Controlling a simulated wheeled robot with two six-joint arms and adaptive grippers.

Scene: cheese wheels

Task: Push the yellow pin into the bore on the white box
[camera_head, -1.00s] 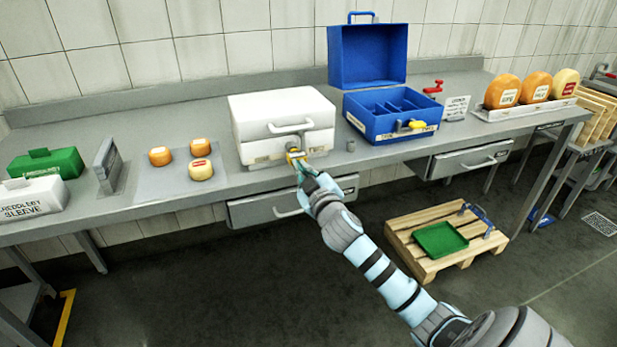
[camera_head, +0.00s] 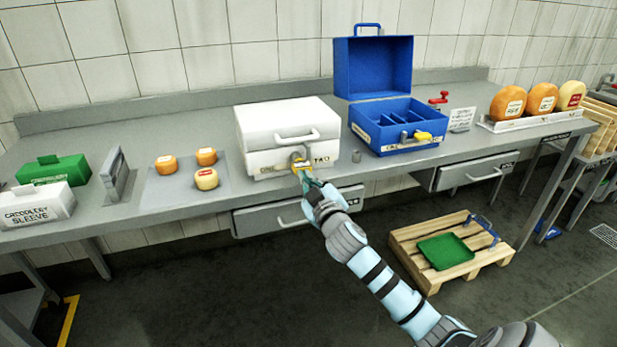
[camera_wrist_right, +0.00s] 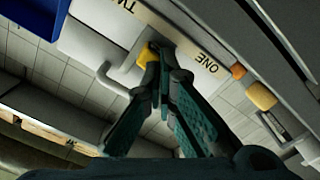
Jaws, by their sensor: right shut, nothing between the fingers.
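The white box (camera_head: 262,128) stands shut on the grey bench, with a pale handle and a label strip across its front. The yellow pin (camera_head: 300,164) is at the middle of that front, between the label words; it also shows in the right wrist view (camera_wrist_right: 148,55). My right gripper (camera_head: 304,172) is shut and empty, its fingertips at the pin. In the wrist view the fingertips (camera_wrist_right: 167,48) are right beside the yellow pin and seem to touch it. The bore is hidden, so how deep the pin sits cannot be told. My left gripper is not in view.
An open blue box (camera_head: 395,125) with another yellow piece (camera_head: 423,136) on its front stands to the right. Small cheeses (camera_head: 206,179) lie on a mat at left. A drawer (camera_head: 262,216) is under the bench.

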